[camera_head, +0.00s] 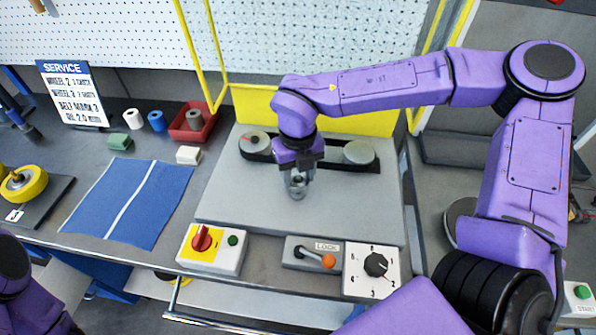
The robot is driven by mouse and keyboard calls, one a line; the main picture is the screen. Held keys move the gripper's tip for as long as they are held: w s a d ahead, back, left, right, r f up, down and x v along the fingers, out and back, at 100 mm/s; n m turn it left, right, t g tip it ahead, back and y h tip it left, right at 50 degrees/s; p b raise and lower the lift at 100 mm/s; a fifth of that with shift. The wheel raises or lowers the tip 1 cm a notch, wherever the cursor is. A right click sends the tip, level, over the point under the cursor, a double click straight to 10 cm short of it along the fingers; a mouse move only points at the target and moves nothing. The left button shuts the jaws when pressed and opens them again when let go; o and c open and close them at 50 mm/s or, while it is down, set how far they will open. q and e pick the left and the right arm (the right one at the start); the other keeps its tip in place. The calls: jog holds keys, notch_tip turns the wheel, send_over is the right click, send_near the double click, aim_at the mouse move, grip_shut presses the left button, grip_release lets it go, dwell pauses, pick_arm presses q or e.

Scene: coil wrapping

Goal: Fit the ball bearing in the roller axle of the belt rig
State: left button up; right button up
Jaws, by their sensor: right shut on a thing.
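The belt rig (225,205) is a grey sloped panel in the middle, with a black belt (306,163) around two rollers. The left roller (256,140) has a red mark on its face, and the right roller (359,152) is plain grey. My right gripper (297,184) reaches down over the panel, just below the belt and between the rollers. It is shut on a small grey metal part that looks like the ball bearing (297,192), mostly hidden by the fingers. The roller axle's opening cannot be made out. My left arm shows at the lower left corner, its gripper out of view.
In front are a red-knob switch box (212,248), a LOCK lever box (313,256) and a dial box (371,270). A blue mat (130,203), red bin (193,123), small blocks and a SERVICE sign (72,92) stand left. A yellow frame rises behind.

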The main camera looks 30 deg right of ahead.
jog(key=shift+f+b, duration=1.05)
jog(key=shift+f, duration=0.75)
jog(key=o, duration=1.2)
jog(key=shift+c, duration=0.2)
notch_tip(320, 180, up, 11)
jog(key=shift+f+b, duration=0.15)
jog(key=shift+b, duration=0.5)
jog(key=shift+f, duration=0.1)
